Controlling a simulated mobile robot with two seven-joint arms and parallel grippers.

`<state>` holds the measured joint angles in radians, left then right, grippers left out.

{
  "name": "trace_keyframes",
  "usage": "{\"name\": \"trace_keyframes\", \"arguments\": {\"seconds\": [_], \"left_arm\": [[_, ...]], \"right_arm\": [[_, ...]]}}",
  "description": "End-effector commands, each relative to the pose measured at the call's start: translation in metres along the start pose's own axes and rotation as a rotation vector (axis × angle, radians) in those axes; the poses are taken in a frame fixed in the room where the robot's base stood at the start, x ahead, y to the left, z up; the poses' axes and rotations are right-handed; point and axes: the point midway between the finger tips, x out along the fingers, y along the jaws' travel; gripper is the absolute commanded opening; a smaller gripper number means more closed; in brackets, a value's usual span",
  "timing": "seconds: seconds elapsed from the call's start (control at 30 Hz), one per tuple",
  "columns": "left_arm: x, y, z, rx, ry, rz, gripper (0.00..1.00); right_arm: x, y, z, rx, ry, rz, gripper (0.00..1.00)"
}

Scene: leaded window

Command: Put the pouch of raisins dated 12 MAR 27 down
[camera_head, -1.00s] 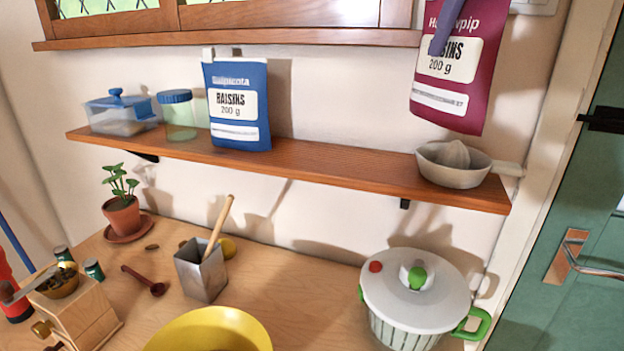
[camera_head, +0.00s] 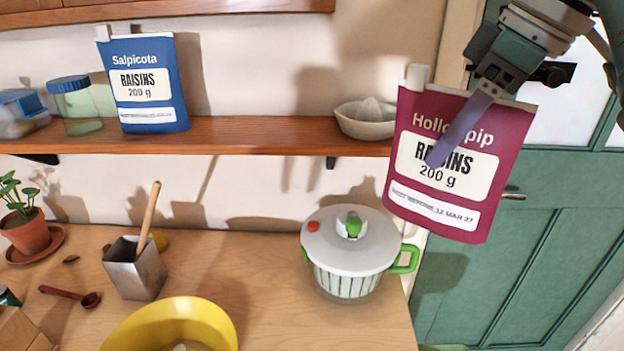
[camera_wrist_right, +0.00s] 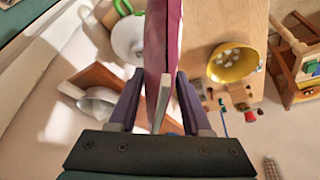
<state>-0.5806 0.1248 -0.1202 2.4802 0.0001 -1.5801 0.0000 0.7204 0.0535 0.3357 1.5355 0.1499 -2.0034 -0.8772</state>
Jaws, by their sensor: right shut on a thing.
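The maroon Hollowpip raisins pouch (camera_head: 432,207) reads 200 g and carries the date 12 MAR 27 on its lower label. My right gripper (camera_head: 455,140) is shut on its upper part and holds it in the air, slightly tilted, at the right in the head view. In the right wrist view the pouch (camera_wrist_right: 163,40) shows edge-on between the two fingers of the right gripper (camera_wrist_right: 158,100). A blue Salpicota raisins pouch (camera_head: 146,82) stands on the wooden shelf (camera_head: 250,134). My left gripper is not in view.
On the shelf are a lidded jar (camera_head: 78,105), a blue-lidded box (camera_head: 20,112) and a juicer (camera_head: 366,120). A white-lidded salad spinner (camera_head: 345,255), yellow bowl (camera_head: 175,325) and metal pot (camera_head: 135,267) stand on the worktop. The shelf is bare between the blue pouch and juicer.

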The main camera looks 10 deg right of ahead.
Motion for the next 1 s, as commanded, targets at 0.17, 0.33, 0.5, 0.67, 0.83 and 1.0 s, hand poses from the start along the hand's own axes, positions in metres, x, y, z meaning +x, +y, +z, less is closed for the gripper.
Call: {"name": "trace_keyframes", "arguments": {"seconds": [0.17, 0.33, 0.5, 0.67, 0.83, 1.0], "left_arm": [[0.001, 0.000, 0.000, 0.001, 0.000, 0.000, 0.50], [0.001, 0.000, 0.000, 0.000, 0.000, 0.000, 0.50], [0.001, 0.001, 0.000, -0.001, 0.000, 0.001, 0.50], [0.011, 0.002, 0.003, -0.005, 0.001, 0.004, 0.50], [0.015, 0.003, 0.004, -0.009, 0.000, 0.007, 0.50], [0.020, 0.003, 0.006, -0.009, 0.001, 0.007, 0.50]], "right_arm": [[0.040, -0.089, 0.009, -0.285, -0.001, -0.121, 0.00], [0.056, -0.156, 0.020, -0.478, 0.002, -0.200, 0.00], [0.060, -0.192, 0.028, -0.576, 0.004, -0.239, 0.00], [0.079, -0.202, 0.037, -0.597, 0.004, -0.253, 0.00], [0.120, -0.202, 0.056, -0.593, -0.002, -0.255, 0.00], [0.167, -0.201, 0.075, -0.593, -0.001, -0.252, 0.00]]}}
